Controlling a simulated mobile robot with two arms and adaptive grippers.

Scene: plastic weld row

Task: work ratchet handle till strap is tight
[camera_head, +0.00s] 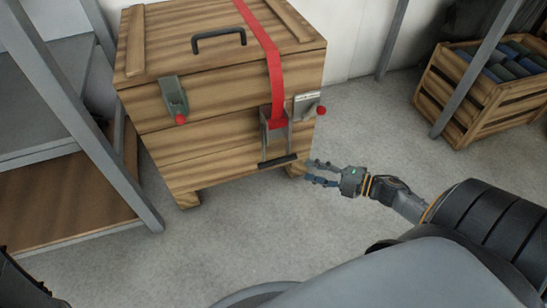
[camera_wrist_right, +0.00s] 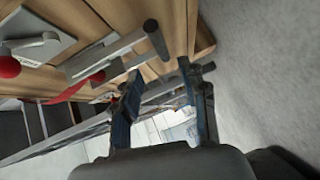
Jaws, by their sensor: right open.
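The wooden crate (camera_head: 225,95) has a red strap (camera_head: 266,50) running over its lid and down its front into a metal ratchet (camera_head: 264,122). The ratchet handle (camera_head: 278,161) hangs low on the crate front, its dark crossbar nearly level. My right gripper (camera_head: 318,173) is open and empty, just right of the handle's right end. In the right wrist view, the fingers (camera_wrist_right: 165,80) are spread, with the handle bar's end (camera_wrist_right: 151,27) close beyond them. I cannot tell from it whether they touch. My left gripper is out of view.
Latches with red knobs (camera_head: 321,110) sit on the crate front, one close right of the ratchet. Grey shelving (camera_head: 85,110) stands at left. A slatted crate of dark items (camera_head: 462,110) stands at upper right behind a grey post. The floor (camera_head: 370,130) between is clear.

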